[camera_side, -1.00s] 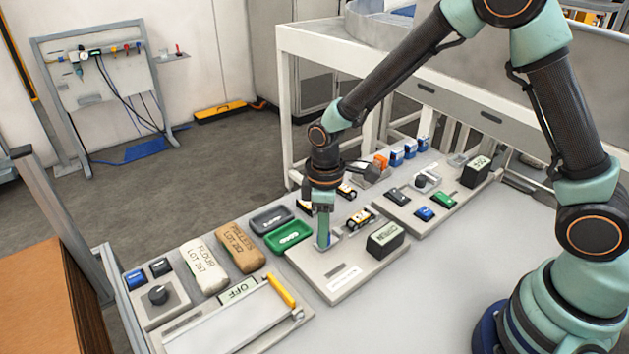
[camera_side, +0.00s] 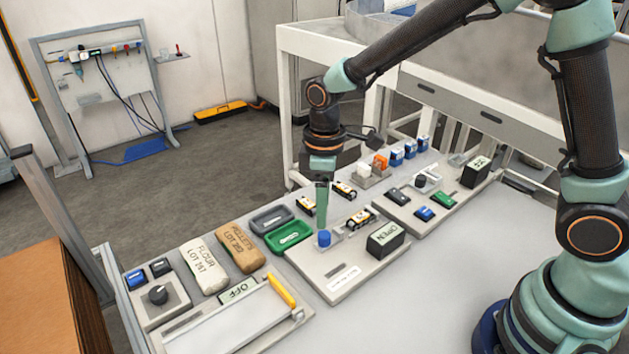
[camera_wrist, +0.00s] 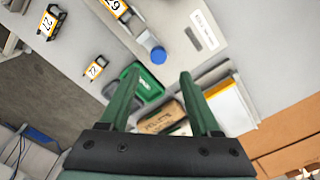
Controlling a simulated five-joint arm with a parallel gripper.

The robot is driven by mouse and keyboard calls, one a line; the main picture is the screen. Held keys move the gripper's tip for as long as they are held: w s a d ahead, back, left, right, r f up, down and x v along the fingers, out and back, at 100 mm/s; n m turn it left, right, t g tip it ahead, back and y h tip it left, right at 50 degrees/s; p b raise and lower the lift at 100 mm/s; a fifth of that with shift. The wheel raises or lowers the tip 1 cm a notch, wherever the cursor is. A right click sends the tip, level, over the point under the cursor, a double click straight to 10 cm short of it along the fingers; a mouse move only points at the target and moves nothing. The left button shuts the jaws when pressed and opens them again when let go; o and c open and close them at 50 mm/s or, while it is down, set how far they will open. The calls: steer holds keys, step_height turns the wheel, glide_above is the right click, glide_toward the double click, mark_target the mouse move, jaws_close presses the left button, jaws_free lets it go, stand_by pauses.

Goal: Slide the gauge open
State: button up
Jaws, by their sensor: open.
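The gauge is a light grey plate (camera_side: 309,262) with a blue knob (camera_side: 323,238) and a dark display box (camera_side: 385,238) that reads OPEN. The knob sits near the plate's left back side, beside a clear-looking slide piece. It also shows in the wrist view (camera_wrist: 158,55). My gripper (camera_side: 321,222) points straight down just above the knob and looks clear of it. In the wrist view my gripper (camera_wrist: 158,74) has its green fingers apart, with nothing between them. The knob lies just beyond the fingertips there.
A green tray (camera_side: 288,237) and a grey tray (camera_side: 270,219) stand left of the gauge. Two labelled bags, flour (camera_side: 204,268) and pellets (camera_side: 239,248), lie further left. Small numbered blocks (camera_side: 344,190) stand behind. A second control plate (camera_side: 409,211) is at the right. The front table is clear.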

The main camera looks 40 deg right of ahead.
step_height(320, 180, up, 6)
steer(key=shift+f, duration=0.25)
steer(key=s+d+r+m+t, duration=0.5)
steer(key=s+d+r+m, duration=0.3)
steer(key=s+d+m, duration=0.1)
steer(key=shift+s+d+r+t, duration=0.35)
steer(key=shift+s+d, duration=0.45)
steer(key=shift+d, duration=0.15)
